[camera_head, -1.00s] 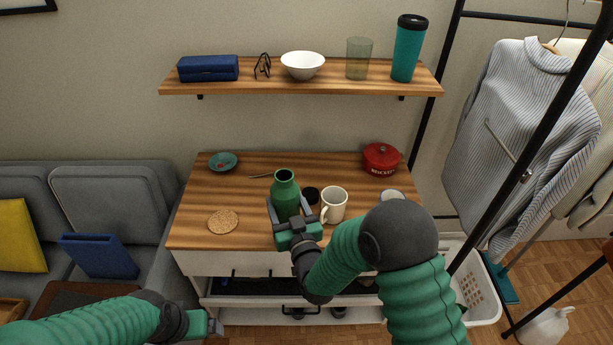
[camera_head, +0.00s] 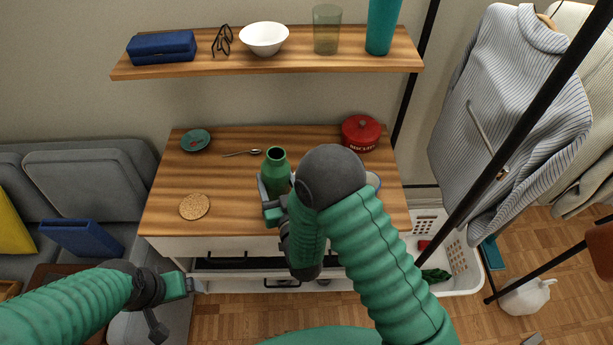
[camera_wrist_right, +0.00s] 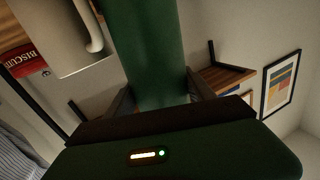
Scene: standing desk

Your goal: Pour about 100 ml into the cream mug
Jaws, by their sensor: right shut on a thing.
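A green bottle (camera_head: 275,175) with an open neck stands near upright over the desk in the head view. My right gripper (camera_head: 275,200) is shut on it from the front. In the right wrist view the bottle (camera_wrist_right: 150,45) fills the middle, between the gripper's fingers. The cream mug (camera_wrist_right: 68,35) shows beside the bottle at the upper left of the wrist view, with its handle towards the bottle. My right arm hides the mug in the head view. My left gripper (camera_head: 195,286) is low at the left, before the desk, away from the objects; its jaws are unclear.
A cork coaster (camera_head: 194,206), teal dish (camera_head: 196,140), spoon (camera_head: 242,153) and red biscuit pot (camera_head: 361,132) are on the desk (camera_head: 220,180). The shelf (camera_head: 200,67) above holds a white bowl (camera_head: 264,38) and a clear glass (camera_head: 326,30). The desk's left middle is clear.

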